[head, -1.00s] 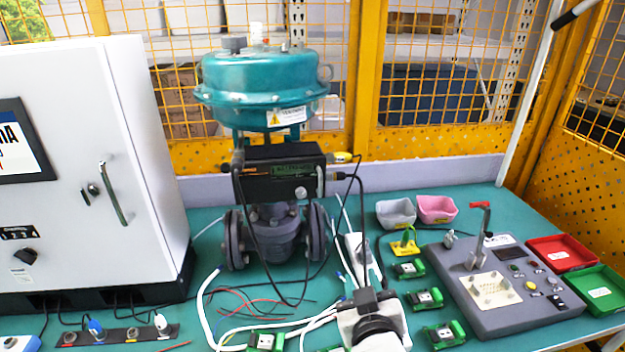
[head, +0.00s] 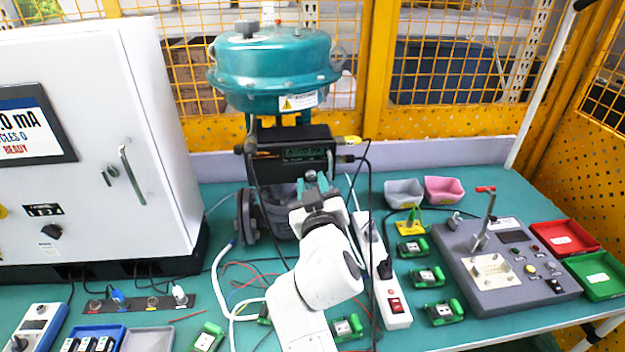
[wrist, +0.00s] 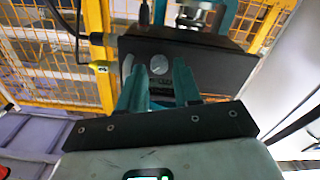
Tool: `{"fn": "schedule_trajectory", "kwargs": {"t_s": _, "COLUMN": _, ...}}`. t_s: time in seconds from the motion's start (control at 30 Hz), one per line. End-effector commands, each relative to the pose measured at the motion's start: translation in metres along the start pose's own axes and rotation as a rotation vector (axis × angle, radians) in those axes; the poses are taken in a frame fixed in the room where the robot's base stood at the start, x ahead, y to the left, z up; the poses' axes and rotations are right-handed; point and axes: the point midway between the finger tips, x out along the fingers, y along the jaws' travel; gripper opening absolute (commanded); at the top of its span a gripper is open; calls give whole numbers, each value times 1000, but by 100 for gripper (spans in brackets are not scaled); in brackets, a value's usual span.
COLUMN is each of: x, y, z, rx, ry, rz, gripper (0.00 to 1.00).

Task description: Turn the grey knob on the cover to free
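The valve positioner (head: 268,152) is a black box with a cover, mounted under the teal actuator of the valve. It also shows in the wrist view (wrist: 218,72), at a slant. The round grey knob (wrist: 159,64) on its cover shows there between the tips of my two teal fingers. My gripper (wrist: 159,72) is open, with its fingers apart and nothing held. I cannot tell how far the tips are from the cover. In the head view my gripper (head: 316,187) is in front of the lower right of the positioner, and the knob is not clear there.
Black cables run from the positioner's right side, near a yellow connector (head: 352,140). The teal actuator (head: 275,70) stands above. A white cabinet (head: 95,140) is at the left. A power strip (head: 393,300), small green modules and a grey test fixture (head: 510,270) lie to the right.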

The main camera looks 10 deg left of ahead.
Motion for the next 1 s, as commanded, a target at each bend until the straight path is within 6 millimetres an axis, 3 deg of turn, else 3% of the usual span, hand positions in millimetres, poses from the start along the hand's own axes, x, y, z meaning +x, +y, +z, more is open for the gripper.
{"fn": "schedule_trajectory", "kwargs": {"t_s": 0.2, "x": 13, "y": 0, "z": 1, "rx": 0, "ry": -1, "rz": 0, "gripper": 33}}
{"fn": "schedule_trajectory", "kwargs": {"t_s": 0.5, "x": 15, "y": 0, "z": 1, "rx": 0, "ry": -1, "rz": 0, "gripper": 33}}
{"fn": "schedule_trajectory", "kwargs": {"t_s": 0.83, "x": 14, "y": 0, "z": 1, "rx": 0, "ry": -1, "rz": 0, "gripper": 1}}
{"fn": "schedule_trajectory", "kwargs": {"t_s": 1.0, "x": 14, "y": 0, "z": 1, "rx": 0, "ry": -1, "rz": -1, "gripper": 0}}
